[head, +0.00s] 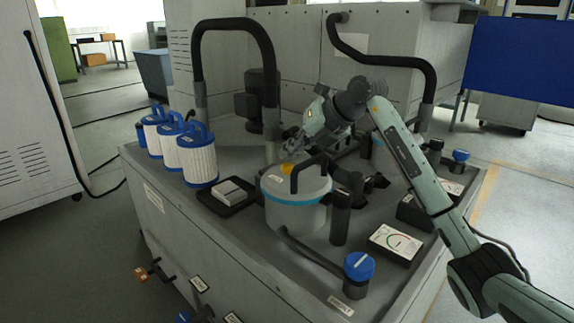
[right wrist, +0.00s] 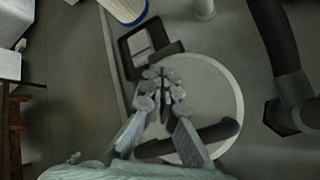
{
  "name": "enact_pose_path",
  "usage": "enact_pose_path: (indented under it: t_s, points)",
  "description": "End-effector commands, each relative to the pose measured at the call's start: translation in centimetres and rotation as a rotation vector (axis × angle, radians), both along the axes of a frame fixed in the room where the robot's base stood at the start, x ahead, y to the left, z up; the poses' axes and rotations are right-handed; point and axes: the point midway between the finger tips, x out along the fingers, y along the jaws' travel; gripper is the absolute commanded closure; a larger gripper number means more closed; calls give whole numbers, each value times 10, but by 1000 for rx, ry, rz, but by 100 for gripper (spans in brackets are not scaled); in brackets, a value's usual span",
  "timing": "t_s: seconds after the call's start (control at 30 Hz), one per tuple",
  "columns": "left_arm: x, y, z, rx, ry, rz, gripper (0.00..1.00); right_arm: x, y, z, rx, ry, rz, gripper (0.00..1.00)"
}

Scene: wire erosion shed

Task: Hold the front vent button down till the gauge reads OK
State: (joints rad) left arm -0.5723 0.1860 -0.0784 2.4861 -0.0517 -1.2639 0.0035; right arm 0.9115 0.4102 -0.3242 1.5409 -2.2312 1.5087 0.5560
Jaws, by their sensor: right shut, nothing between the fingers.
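The front vessel (head: 296,210) is a pale round canister with a blue band, a lid and a black bar handle (head: 294,178). A small yellow button (head: 287,169) shows on its lid. My right gripper (head: 289,155) is shut and empty, its fingertips pointing down just over the button; I cannot tell if they touch it. In the right wrist view the fingertips (right wrist: 165,76) overlap the lid (right wrist: 222,86) and hide the button. The front gauge (head: 395,243) has a white dial, its reading too small to make out. My left gripper is not in view.
White pleated filters (head: 197,162) with blue tops stand at the left. A black tray (head: 227,196) holds a pale block. A blue knob (head: 359,266) stands at the front. Black hoop rails (head: 236,24) rise behind. A second gauge (head: 452,188) lies at the right.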

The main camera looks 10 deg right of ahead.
Motion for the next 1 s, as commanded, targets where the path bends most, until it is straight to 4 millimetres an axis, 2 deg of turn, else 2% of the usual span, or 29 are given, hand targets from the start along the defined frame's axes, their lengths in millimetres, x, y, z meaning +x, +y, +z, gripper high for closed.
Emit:
enact_pose_path:
  t_s: [1.0]
  points:
    - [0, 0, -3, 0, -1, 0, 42, 0, 0, -11, 0, 2, 1, 100]
